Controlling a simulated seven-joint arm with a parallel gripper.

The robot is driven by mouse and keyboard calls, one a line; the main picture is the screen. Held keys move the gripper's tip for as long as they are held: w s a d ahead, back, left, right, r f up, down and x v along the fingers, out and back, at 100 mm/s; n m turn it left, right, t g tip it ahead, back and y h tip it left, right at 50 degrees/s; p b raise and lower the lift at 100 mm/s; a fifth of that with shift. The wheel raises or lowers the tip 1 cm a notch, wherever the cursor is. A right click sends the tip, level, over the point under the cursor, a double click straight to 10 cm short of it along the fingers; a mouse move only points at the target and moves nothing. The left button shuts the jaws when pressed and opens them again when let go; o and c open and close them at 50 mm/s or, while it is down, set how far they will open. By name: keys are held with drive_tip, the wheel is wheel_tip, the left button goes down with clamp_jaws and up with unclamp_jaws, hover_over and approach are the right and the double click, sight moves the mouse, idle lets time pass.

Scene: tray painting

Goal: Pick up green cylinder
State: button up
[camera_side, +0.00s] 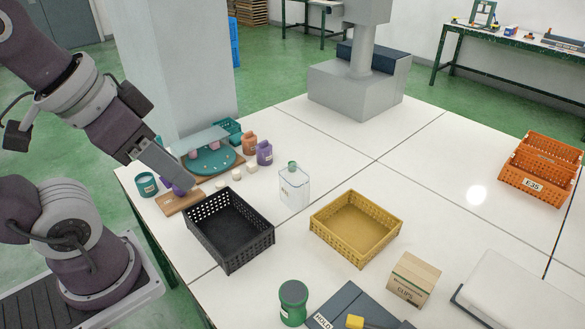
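A green cylinder (293,302) with a pale label stands upright at the front of the table, left of a dark slab. A smaller teal-green cylinder (147,185) with a white label stands at the table's left edge. My gripper (188,193) is low over a small wooden board (178,203), just right of the teal cylinder and apart from it. It is far from the front green cylinder. A purple piece (166,182) shows beside the gripper, partly hidden by it. My fingertips are too small and covered to tell whether they hold anything.
A black crate (240,200) stands right of my gripper, with a yellow crate (385,245) beyond. A round teal tray (213,163) and purple and orange containers are behind. A cardboard box (413,280) is front right. The right-centre table is clear.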

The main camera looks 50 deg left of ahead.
drive_tip(key=shift+o, duration=0.9)
